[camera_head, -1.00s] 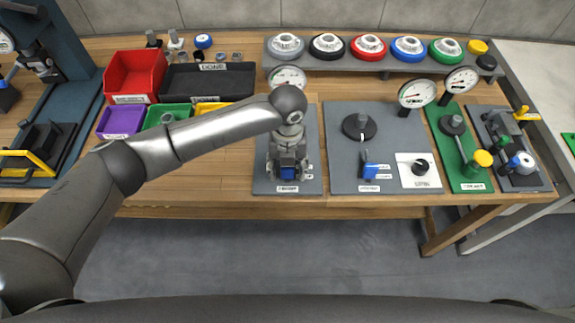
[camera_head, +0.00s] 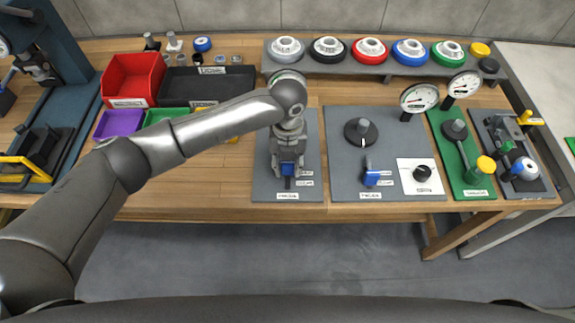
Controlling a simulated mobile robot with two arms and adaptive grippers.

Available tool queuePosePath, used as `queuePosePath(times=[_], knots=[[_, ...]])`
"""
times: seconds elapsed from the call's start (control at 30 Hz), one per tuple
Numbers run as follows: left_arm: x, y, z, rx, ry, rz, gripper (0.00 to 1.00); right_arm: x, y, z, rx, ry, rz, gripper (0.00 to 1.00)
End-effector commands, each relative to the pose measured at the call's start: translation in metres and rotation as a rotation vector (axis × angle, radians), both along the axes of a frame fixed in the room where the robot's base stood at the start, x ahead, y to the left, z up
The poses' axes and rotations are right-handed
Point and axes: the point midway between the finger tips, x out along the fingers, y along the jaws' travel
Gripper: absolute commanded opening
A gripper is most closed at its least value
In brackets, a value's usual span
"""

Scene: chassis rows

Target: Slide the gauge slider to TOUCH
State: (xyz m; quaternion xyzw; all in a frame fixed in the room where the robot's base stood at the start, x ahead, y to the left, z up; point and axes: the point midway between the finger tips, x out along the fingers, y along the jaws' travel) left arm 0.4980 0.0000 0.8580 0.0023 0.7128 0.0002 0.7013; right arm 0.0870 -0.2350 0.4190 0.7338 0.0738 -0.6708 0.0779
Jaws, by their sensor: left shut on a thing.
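The blue gauge slider (camera_head: 287,168) is on the grey gauge plate (camera_head: 262,185), near the plate's front half. My left gripper (camera_head: 287,166) reaches down from above and is shut on the slider. A short dark track shows in front of the slider. My arm mostly hides the dial gauge at the plate's back. My right gripper is not in view.
A second grey plate (camera_head: 335,182) with a black disc (camera_head: 360,131) and a blue lever (camera_head: 371,177) lies close on the right. A green fixture (camera_head: 472,188) stands further right. Red (camera_head: 133,102) and black bins are at the left. Coloured wheels line the back shelf.

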Motion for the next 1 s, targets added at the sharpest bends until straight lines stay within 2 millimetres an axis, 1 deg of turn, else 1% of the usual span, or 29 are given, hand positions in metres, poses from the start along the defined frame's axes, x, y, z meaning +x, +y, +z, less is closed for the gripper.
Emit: queuePosePath(times=[0.03, 0.1, 0.2, 0.23, 0.37, 0.4, 0.67, 0.77, 0.87, 1.0], knots=[[0.006, 0.0, 0.001, -0.004, -0.018, 0.004, 0.0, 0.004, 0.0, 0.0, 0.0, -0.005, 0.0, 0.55], [0.007, 0.0, 0.001, -0.005, -0.02, 0.005, 0.0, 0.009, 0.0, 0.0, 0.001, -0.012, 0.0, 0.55], [0.007, 0.001, 0.001, -0.004, -0.022, 0.005, 0.0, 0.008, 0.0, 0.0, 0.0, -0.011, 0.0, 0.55], [0.007, 0.001, 0.001, -0.004, -0.022, 0.005, 0.34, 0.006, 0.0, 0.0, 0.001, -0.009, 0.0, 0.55], [0.006, 0.001, 0.001, -0.004, -0.019, 0.004, 0.51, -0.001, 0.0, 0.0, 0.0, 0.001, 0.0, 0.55], [0.006, 0.001, 0.0, -0.004, -0.019, 0.004, 0.52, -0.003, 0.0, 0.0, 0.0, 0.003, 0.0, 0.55], [0.005, 0.0, 0.0, -0.004, -0.016, 0.003, 0.52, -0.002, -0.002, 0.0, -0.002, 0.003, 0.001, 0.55], [0.005, 0.0, 0.005, -0.004, -0.016, 0.003, 0.52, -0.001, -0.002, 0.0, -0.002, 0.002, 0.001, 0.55], [0.006, 0.0, 0.019, -0.006, -0.019, 0.002, 0.52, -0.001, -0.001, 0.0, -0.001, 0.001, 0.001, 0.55], [0.006, 0.0, 0.047, -0.005, -0.02, 0.002, 0.52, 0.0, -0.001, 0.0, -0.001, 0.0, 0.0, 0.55]])
